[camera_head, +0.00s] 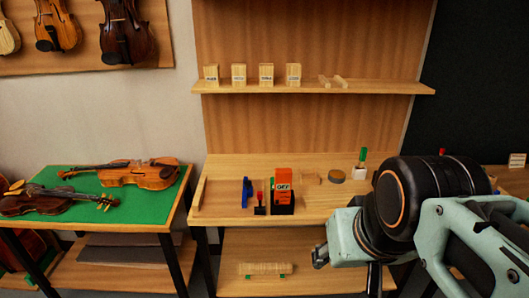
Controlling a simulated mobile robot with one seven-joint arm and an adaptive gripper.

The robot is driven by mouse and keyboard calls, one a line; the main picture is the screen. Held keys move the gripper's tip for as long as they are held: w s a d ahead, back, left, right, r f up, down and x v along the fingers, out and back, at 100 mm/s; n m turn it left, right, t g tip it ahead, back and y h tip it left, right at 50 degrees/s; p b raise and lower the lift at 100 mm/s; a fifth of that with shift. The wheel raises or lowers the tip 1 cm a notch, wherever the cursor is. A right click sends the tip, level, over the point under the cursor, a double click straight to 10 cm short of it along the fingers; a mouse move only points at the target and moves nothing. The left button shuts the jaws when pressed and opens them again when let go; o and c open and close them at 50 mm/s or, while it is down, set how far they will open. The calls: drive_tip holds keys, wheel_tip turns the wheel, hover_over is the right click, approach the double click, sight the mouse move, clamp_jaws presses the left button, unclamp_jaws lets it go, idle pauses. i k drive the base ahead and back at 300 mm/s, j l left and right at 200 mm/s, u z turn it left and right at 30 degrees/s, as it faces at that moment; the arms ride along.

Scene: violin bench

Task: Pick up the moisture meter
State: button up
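An orange-and-black device (283,193) with "OFF" lettering on its face stands upright on the wooden bench top, near the front edge; I take it as the moisture meter. My arm reaches in from the right, and its pale wrist end, with my gripper (322,256), is low at the bench's front, to the right of the meter and apart from it. The fingers are mostly hidden or too small to read, so I cannot tell whether they are open. I see nothing held.
On the bench top (230,212), a blue tool (247,192) and a small red-and-black item (260,204) stand close left of the meter. A pale block (310,177), a round dark-topped puck (336,176) and a green-and-white item (360,163) are to its right. Violins lie on a green-topped table (125,212).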

sight(283, 176)
drive_tip(key=k+j, duration=0.15)
drive_tip(key=i+l+u, duration=0.2)
drive_tip(key=i, duration=0.3)
drive_tip(key=i+l+u, duration=0.2)
drive_tip(key=i, duration=0.3)
drive_tip(key=l, duration=0.1)
